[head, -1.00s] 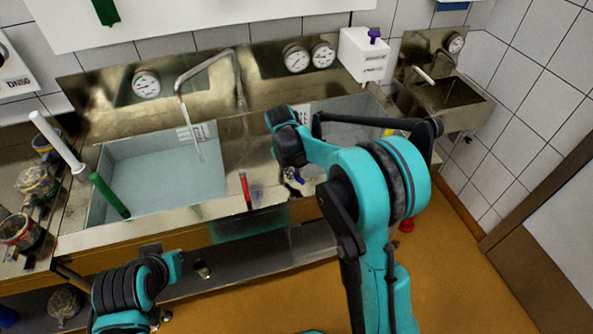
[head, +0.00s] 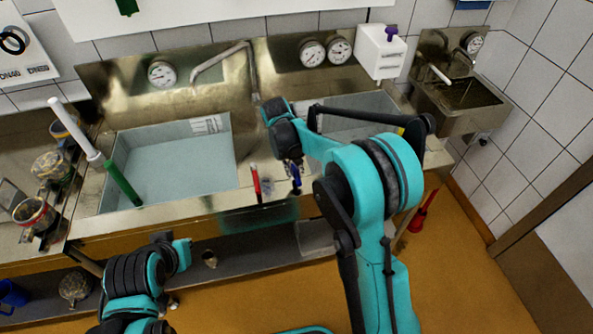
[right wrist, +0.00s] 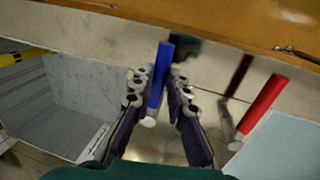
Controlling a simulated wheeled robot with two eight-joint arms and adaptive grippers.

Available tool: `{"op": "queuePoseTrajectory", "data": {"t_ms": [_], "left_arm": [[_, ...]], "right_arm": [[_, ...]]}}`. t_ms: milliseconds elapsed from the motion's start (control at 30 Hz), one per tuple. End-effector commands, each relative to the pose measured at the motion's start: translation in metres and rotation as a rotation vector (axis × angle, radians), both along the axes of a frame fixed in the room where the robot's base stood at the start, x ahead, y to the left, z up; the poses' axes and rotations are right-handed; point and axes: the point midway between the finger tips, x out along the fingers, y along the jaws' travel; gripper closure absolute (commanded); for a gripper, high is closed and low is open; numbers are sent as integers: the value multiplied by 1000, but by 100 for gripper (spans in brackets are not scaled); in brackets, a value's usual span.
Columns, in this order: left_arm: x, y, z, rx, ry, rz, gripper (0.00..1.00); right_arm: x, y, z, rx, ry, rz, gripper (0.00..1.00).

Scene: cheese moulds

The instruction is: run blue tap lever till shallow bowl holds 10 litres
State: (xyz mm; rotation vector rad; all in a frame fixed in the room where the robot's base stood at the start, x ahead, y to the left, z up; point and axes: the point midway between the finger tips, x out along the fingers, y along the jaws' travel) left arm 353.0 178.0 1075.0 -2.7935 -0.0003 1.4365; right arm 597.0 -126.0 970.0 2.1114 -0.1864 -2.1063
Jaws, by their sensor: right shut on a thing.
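The blue tap lever (head: 296,178) stands at the sink's front edge, and it also shows in the right wrist view (right wrist: 158,85). My right gripper (head: 291,165) is shut on it, with a finger on either side in the wrist view (right wrist: 160,92). The left basin (head: 118,150), pale and wide, lies under the bent spout (head: 220,58) and seems to hold water; its level cannot be read. No stream shows below the spout. My left gripper (head: 180,254) is low in front of the counter, its jaws unclear.
A red lever (head: 256,184) stands just left of the blue one, and also shows in the wrist view (right wrist: 262,104). A second basin (head: 365,108) is partly behind my right arm. Dials (head: 312,53) line the back.

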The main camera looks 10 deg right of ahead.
Motion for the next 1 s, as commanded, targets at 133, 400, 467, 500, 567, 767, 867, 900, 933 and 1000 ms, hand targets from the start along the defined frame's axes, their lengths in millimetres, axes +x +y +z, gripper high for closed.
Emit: {"op": "queuePoseTrajectory", "data": {"t_ms": [133,400,467,500,567,767,867,900,933,1000], "left_arm": [[0,0,0,0,0,0,100],[0,0,0,0,0,0,100],[0,0,0,0,0,0,100],[0,0,0,0,0,0,100],[0,0,0,0,0,0,100],[0,0,0,0,0,0,100],[0,0,0,0,0,0,100],[0,0,0,0,0,0,100],[0,0,0,0,0,0,100],[0,0,0,0,0,0,100]], "right_arm": [[0,1,0,1,0,-4,100],[0,1,0,1,0,-3,64],[0,1,0,1,1,-2,64],[0,1,0,1,1,-2,64],[0,1,0,1,1,-2,64],[0,1,4,1,1,-1,64],[0,3,15,1,1,-1,64],[0,5,22,1,1,-1,64],[0,6,28,1,1,-1,64],[0,9,44,1,1,-1,64]]}}
